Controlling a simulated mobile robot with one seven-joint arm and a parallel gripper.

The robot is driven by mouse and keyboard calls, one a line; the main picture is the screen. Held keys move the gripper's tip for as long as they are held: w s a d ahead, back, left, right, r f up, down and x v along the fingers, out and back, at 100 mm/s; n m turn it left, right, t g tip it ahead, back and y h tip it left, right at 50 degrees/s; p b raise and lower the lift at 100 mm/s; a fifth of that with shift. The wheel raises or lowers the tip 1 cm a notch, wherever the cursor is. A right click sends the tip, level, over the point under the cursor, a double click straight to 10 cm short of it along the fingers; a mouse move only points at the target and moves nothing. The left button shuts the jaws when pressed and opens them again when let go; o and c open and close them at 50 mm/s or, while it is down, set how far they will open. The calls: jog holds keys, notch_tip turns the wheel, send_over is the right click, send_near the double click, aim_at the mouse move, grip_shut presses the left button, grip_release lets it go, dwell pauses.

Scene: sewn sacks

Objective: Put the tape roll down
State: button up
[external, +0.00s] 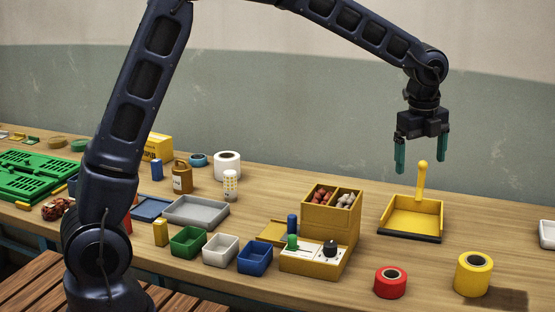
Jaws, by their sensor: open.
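Several roll-shaped things stand on the table, and I cannot tell which one the task means. A red roll (390,285) and a taller yellow roll (473,277) stand near the front right edge, apart from my gripper. A white roll (227,165) and a small blue roll (198,160) stand towards the back left.
A yellow box with compartments (331,221) and a control panel (313,257) stand left of the dustpan. Green (188,242), white (220,250) and blue bins (255,258) line the front edge. A grey tray (196,212) lies behind them. Table room is clear behind the yellow roll.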

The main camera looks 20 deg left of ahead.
jog(key=a+r+n+t, duration=0.1)
jog(key=a+r+n, duration=0.3)
jog(key=a, duration=0.6)
jog(key=a+r+n, duration=0.3)
jog(key=a+n, duration=0.1)
jog(key=a, duration=0.7)
jog(key=a+r+n+t, duration=0.1)
jog(key=a+r+n, duration=0.3)
jog(key=a, duration=0.6)
jog(key=s+a+f+n+t, duration=0.1)
jog(key=s+a+f+n, duration=0.2)
jog(key=s+a+n, duration=1.2)
jog(key=s+a, duration=0.5)
jog(key=a, duration=0.3)
jog(key=shift+a+f+t, duration=0.2)
jog(key=shift+a+t, duration=0.05)
jog(key=shift+t, duration=0.05)
